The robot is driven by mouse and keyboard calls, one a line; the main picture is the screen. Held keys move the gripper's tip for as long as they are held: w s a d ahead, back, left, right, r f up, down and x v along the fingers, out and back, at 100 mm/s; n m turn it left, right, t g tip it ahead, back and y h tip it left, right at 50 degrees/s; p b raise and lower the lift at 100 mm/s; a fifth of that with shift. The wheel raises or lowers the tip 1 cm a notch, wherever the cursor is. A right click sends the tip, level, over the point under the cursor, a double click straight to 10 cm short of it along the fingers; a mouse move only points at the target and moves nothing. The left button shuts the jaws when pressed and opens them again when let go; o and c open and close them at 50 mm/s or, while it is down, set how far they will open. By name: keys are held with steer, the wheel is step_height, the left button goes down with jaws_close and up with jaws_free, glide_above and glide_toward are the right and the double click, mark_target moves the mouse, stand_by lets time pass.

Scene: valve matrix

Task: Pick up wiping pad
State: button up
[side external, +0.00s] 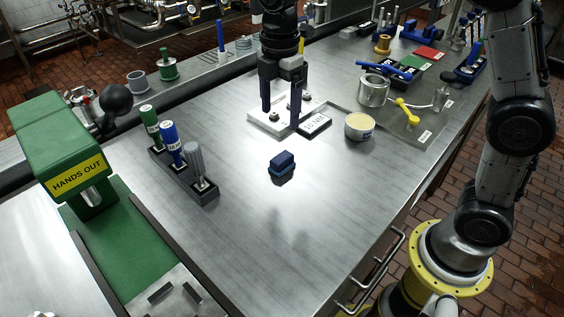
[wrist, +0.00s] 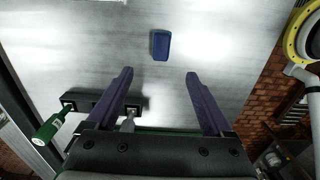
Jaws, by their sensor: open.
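The wiping pad is most likely the small dark blue block (side external: 282,161) lying alone on the steel table, near the middle in the side view. In the wrist view the blue block (wrist: 160,45) lies flat, ahead of the fingertips and roughly centred between them. My gripper (side external: 281,118) is open and empty, with its two dark purple fingers pointing down. It hangs above the table, behind the block in the side view, and is apart from it. The open fingers also show in the wrist view (wrist: 160,74).
A dark rack (side external: 190,180) with green, blue and grey handles stands left of the block. A white plate (side external: 262,122), a label block (side external: 315,125) and a round tub (side external: 359,126) stand behind it. The green press (side external: 60,145) is far left. Table in front is clear.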

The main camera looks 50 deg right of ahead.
glide_above(282, 157)
steer(key=f, duration=0.8)
steer(key=shift+a+f, duration=0.25)
steer(key=shift+a, duration=0.05)
steer(key=shift+d+f, duration=0.15)
steer(key=shift+f, duration=1.25)
steer(key=shift+d+f, duration=0.15)
steer(key=shift+f, duration=1.2)
jaws_close()
